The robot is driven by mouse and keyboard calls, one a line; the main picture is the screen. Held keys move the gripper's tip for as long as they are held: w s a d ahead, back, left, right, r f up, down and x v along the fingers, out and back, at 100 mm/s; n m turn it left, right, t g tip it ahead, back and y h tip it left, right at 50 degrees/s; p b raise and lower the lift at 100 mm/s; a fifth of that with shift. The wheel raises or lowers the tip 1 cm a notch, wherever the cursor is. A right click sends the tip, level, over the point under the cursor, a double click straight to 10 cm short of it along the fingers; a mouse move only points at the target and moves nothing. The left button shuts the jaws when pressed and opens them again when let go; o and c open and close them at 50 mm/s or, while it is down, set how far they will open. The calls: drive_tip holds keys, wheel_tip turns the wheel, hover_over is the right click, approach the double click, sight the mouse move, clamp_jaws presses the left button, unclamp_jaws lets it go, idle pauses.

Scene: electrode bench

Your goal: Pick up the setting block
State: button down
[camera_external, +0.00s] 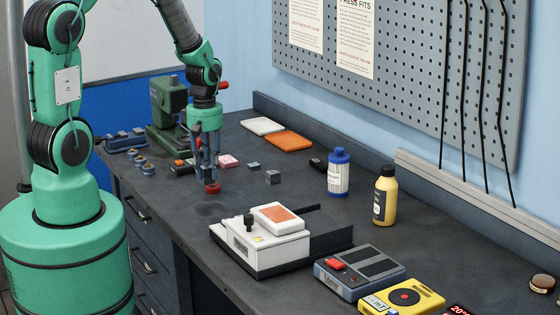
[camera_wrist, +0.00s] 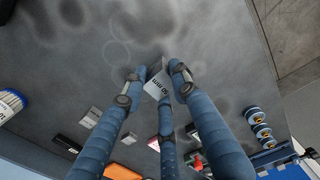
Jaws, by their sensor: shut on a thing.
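My gripper (camera_external: 210,183) points down over the front left of the bench. In the wrist view, its three blue fingers (camera_wrist: 156,88) close around a light grey block (camera_wrist: 157,85) with a printed mm marking, the setting block. The block sits tilted between the fingertips and its sides are partly covered by them. In the outside view a small red part (camera_external: 212,188) shows at the fingertips; I cannot tell whether it belongs to the block. Whether the block touches the bench is unclear.
A pink block (camera_external: 229,161) and a grey cube (camera_external: 273,177) stand close behind and to the right. A green press (camera_external: 167,112) stands behind. A white device (camera_external: 260,243) is in front. A white bottle (camera_external: 338,175) and a yellow bottle (camera_external: 384,198) stand right.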

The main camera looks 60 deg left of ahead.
drive_tip(key=shift+s+d+r, duration=0.1)
drive_tip(key=shift+s+d, duration=0.1)
drive_tip(key=shift+s, duration=0.4)
drive_tip(key=shift+s+d+r, duration=0.1)
drive_tip(key=shift+s+d, duration=0.15)
drive_tip(key=shift+s, duration=0.4)
drive_tip(key=shift+s+d, duration=0.2)
drive_tip(key=shift+s, duration=0.4)
drive_tip(key=shift+w, duration=0.1)
drive_tip(key=shift+w+d, duration=0.4)
drive_tip(key=shift+w, duration=0.05)
drive_tip(key=w+d, duration=0.8)
drive_tip(key=shift+w+d+r, duration=0.1)
drive_tip(key=shift+d+r, duration=0.05)
drive_tip(key=shift+d, duration=0.15)
drive_tip(key=w, duration=0.5)
drive_tip(key=w+a+f, duration=0.1)
drive_tip(key=w, duration=0.4)
drive_tip(key=w+a, duration=0.1)
drive_tip(key=w, duration=0.4)
drive_tip(key=shift+w+a+f+b, duration=0.2)
drive_tip(key=shift+w+f+b, duration=0.1)
drive_tip(key=shift+w, duration=0.1)
drive_tip(key=shift+f, duration=1.7)
